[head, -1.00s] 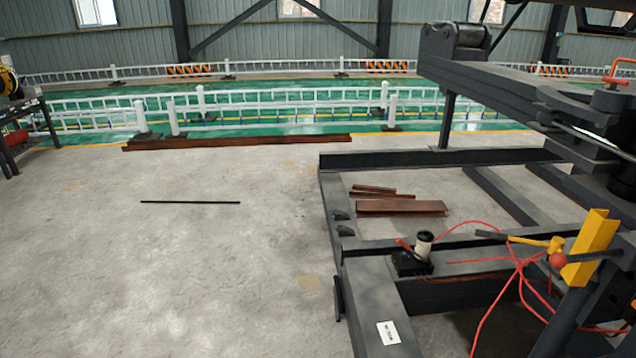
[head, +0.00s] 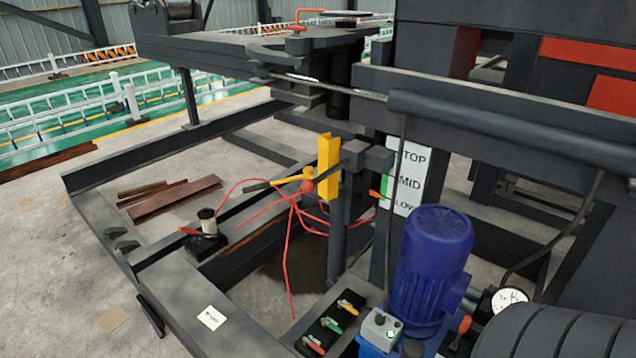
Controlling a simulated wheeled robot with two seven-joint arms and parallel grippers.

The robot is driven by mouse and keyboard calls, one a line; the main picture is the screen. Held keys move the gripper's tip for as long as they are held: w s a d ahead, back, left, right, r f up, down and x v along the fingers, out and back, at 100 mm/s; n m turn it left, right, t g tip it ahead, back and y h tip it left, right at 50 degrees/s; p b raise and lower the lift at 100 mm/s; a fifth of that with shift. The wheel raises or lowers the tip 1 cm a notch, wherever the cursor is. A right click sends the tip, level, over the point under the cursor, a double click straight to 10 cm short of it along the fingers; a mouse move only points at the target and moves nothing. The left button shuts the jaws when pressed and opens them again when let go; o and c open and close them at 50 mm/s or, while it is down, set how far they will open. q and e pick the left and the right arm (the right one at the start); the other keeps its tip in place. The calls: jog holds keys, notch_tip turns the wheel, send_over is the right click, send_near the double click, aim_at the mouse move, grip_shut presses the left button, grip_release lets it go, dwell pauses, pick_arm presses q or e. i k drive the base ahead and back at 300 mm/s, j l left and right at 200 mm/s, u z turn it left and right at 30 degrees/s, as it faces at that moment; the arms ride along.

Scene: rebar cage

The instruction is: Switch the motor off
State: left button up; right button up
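The blue motor (head: 432,262) stands upright at the lower right of the head view, on a blue base. A small grey switch box (head: 381,327) sits in front of it, with a lit greenish-white button and a darker control on its face. I cannot tell from this view whether the motor is running. Neither of my grippers shows in the head view.
Coloured valve levers (head: 330,325) sit on a dark panel left of the switch box. A pressure gauge (head: 509,299) is right of the motor. A TOP/MID/LOW sign (head: 408,177) stands behind. Dark steel beams (head: 190,290) fill the left; open floor (head: 50,270) lies beyond.

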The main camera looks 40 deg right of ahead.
aim_at(380, 319)
jog(key=z, duration=1.1)
